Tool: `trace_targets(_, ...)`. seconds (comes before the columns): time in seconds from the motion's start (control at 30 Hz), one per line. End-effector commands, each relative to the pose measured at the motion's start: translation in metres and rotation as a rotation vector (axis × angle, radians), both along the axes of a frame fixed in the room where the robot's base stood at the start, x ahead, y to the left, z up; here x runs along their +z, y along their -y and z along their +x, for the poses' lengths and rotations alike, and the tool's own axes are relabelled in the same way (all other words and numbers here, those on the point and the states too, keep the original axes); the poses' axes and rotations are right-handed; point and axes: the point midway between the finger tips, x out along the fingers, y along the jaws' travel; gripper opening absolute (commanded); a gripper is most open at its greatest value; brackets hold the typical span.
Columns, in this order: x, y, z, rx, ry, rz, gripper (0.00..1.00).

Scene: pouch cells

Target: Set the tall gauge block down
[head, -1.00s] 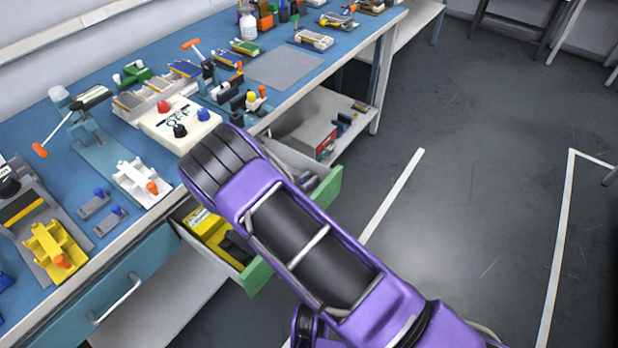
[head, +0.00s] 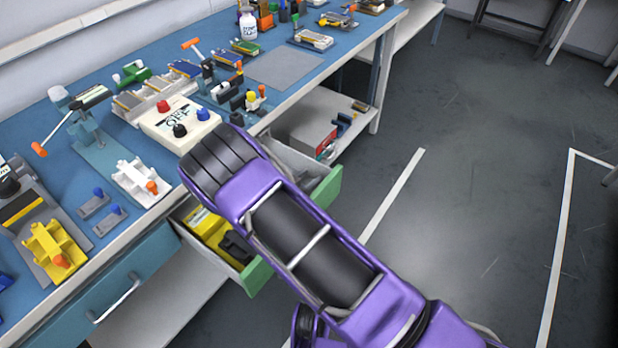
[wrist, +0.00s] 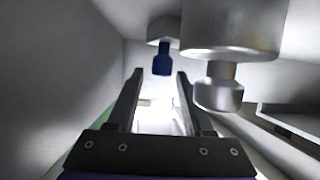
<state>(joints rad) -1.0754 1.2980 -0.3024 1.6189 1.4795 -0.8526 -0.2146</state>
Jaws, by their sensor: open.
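In the wrist view a small grey block with a dark blue knob (wrist: 162,62), which looks like the tall gauge block, shows upside down just past my fingertips. My gripper (wrist: 160,76) is open, with its two dark fingers apart and nothing held between them. The knob lies in line with the gap, and a little space seems to separate it from the fingertips. The block's far end runs out of clear sight. In the head view my purple arm hides the gripper and the block. An open drawer with a green front (head: 256,277) lies beneath the arm.
A silver stepped cylinder (wrist: 232,28) stands close right of the block in the wrist view, near my right finger. Pale walls enclose both sides. In the head view, the drawer's left part holds a yellow object (head: 208,228).

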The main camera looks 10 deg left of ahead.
Motion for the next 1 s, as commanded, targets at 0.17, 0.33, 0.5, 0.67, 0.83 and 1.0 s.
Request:
trace_targets(0.17, 0.018, -0.010, -0.025, 0.003, -0.002, 0.002, 0.51)
trace_targets(0.33, 0.033, -0.022, -0.060, 0.003, -0.002, 0.002, 0.51)
trace_targets(0.5, 0.045, -0.032, -0.087, 0.002, -0.002, 0.001, 0.51)
trace_targets(0.67, 0.050, -0.036, -0.101, 0.001, -0.001, 0.001, 0.51)
trace_targets(0.83, 0.052, -0.037, -0.105, 0.000, -0.001, 0.000, 0.51)
trace_targets(1.0, 0.052, -0.037, -0.105, 0.000, 0.000, 0.000, 0.51)
